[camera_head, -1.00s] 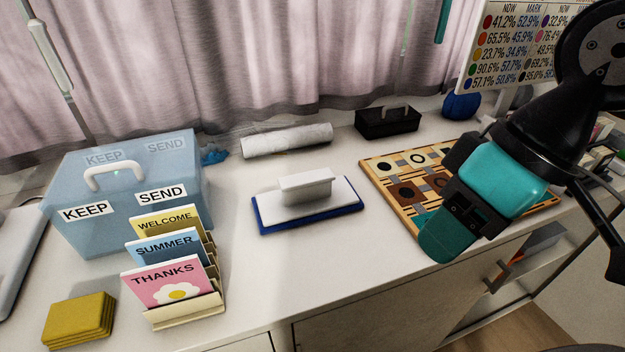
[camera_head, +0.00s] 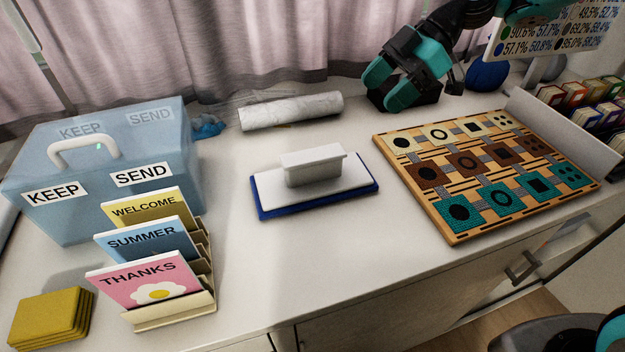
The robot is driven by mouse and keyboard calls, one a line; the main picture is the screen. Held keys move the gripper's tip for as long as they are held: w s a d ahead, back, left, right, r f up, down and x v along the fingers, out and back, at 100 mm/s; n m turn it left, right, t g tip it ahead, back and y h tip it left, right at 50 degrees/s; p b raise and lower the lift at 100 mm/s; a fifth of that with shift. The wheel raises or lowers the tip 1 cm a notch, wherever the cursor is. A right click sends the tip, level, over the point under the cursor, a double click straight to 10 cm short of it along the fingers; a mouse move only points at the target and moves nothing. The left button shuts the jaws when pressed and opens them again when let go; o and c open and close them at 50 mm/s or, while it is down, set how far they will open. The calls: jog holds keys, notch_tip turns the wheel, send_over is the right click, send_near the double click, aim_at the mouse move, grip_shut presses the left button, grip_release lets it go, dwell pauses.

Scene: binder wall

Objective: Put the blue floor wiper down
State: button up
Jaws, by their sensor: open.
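The blue floor wiper (camera_head: 315,183) lies flat on the white counter, blue pad down, with its white plate and block-shaped white grip on top. Nothing holds it. My gripper (camera_head: 384,86) is open, with teal fingers, up and to the right of the wiper near the back of the counter. I cannot tell whether the fingers touch that box.
A patterned wooden board (camera_head: 434,211) lies right of the wiper. A white roll (camera_head: 290,110) lies behind it. A blue KEEP/SEND box (camera_head: 60,210), a card rack (camera_head: 175,318) and yellow pads (camera_head: 52,318) stand left. A blue ball (camera_head: 487,75) sits behind. Counter in front of the wiper is clear.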

jog(key=p, duration=0.3)
send_near(315, 154)
jog(key=x, duration=0.5)
jog(key=shift+s, duration=0.25)
jog(key=shift+w+p+x, duration=0.15)
jog(key=shift+p+x, duration=0.4)
jog(key=shift+x, duration=0.85)
jog(key=shift+w+p+x, duration=0.15)
jog(key=shift+p+x, duration=0.4)
jog(key=shift+x, duration=0.8)
jog(key=c, duration=1.2)
grip_shut()
